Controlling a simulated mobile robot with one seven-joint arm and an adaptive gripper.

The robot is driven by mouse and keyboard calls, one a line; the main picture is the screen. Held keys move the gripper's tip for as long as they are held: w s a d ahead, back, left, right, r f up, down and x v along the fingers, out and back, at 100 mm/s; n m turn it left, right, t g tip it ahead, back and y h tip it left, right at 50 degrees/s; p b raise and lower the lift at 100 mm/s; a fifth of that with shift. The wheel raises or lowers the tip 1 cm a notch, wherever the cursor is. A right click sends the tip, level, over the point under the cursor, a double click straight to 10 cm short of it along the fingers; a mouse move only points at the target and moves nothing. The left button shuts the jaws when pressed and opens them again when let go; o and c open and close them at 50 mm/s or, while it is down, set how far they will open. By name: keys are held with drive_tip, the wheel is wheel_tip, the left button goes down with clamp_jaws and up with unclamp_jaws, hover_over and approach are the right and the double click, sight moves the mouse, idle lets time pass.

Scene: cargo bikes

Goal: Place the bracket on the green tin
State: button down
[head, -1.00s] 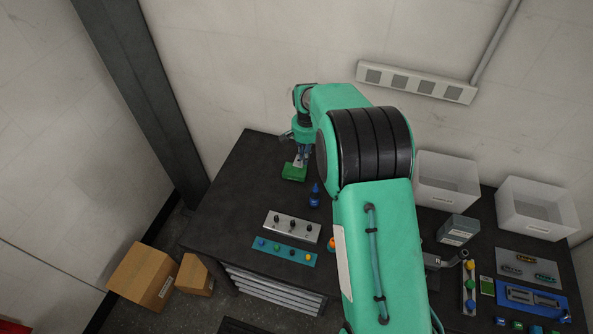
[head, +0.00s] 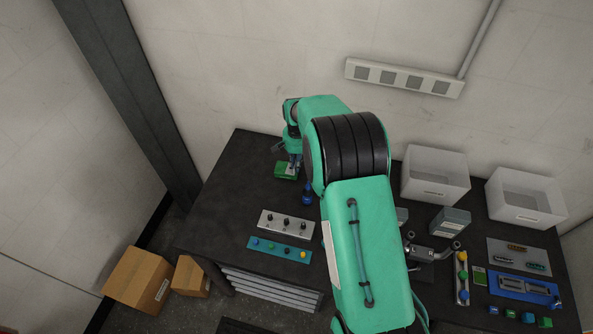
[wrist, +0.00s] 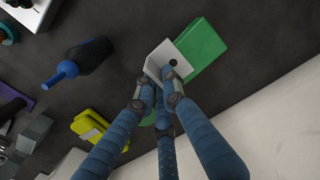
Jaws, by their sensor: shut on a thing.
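My gripper (wrist: 163,88) has blue padded fingers and is shut on the bracket in the wrist view. The green tin (wrist: 206,46) shows just beyond the bracket, which overlaps its near edge in the picture. I cannot tell whether the two touch. In the head view the green tin (head: 284,171) lies near the back left of the dark table, and my gripper (head: 293,160) points down at its right side. The bracket is too small to make out clearly there.
A dark bottle with a blue cap (wrist: 88,57) stands close to the tin. A yellow object (wrist: 90,126) lies near the fingers. A grey knob panel (head: 287,222) and teal panel (head: 279,249) lie nearer the front. White bins (head: 435,190) stand right of my arm.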

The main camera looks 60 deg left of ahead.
drive_tip(key=shift+f, duration=1.95)
drive_tip(key=shift+f, duration=0.15)
drive_tip(key=c, duration=1.8)
unclamp_jaws()
drive_tip(key=shift+c, duration=0.2)
wheel_tip(320, 180, up, 12)
drive_tip(key=shift+b, duration=0.45)
